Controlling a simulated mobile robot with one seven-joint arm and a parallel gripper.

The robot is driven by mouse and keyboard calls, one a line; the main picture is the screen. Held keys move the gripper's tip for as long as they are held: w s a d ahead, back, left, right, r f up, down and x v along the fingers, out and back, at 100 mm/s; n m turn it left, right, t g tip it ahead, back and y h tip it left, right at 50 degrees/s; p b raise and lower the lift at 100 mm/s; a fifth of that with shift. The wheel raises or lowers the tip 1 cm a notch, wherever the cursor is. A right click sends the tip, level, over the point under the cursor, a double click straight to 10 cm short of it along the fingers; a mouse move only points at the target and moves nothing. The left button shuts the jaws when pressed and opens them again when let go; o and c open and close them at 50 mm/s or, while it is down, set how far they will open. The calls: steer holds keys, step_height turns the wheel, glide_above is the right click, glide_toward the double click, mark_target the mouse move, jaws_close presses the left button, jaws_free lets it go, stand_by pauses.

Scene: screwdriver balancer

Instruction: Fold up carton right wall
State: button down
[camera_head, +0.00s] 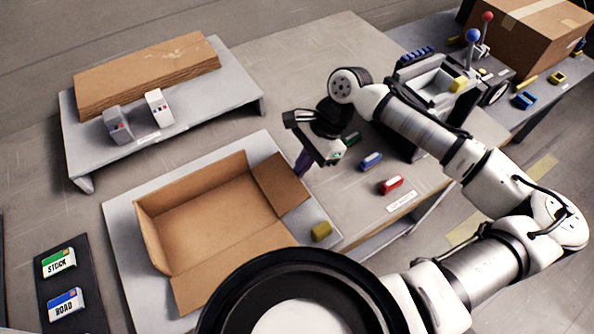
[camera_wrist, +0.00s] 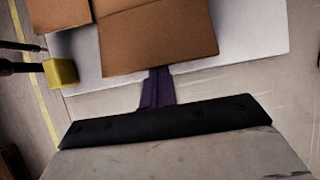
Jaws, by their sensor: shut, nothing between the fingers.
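The open brown carton (camera_head: 205,215) lies on a light grey board. Its right wall (camera_head: 281,180) leans outward to the right, not upright. In the wrist view the right wall (camera_wrist: 158,38) is the large brown panel ahead. My gripper (camera_head: 301,165) is just beyond the right wall's outer edge, with dark purple fingers pointing down. In the wrist view the fingers (camera_wrist: 157,85) are together and empty, their tips at the panel's near edge; I cannot tell whether they touch. The back and left walls stand up. The front wall (camera_head: 205,290) leans outward, partly hidden by my arm.
A yellow block (camera_head: 321,231) sits at the board's right corner. Green, blue (camera_head: 371,161) and red (camera_head: 391,185) small items lie right of my gripper. A raised grey shelf (camera_head: 240,85) holds flat cardboard behind. Bare table lies between shelf and gripper.

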steer(key=shift+r, duration=0.1)
steer(key=shift+s+a+r+p, duration=0.1)
steer(key=shift+a+r+p, duration=0.05)
steer(key=shift+r+p, duration=0.35)
steer(key=shift+s+a+r+p, duration=0.1)
steer(key=shift+r+p, duration=0.2)
steer(key=shift+p, duration=0.25)
steer(key=shift+s+a+r+p, duration=0.3)
steer(key=shift+a+r+p, duration=0.2)
steer(key=shift+r+p, duration=0.4)
steer(key=shift+s+a+f, duration=0.1)
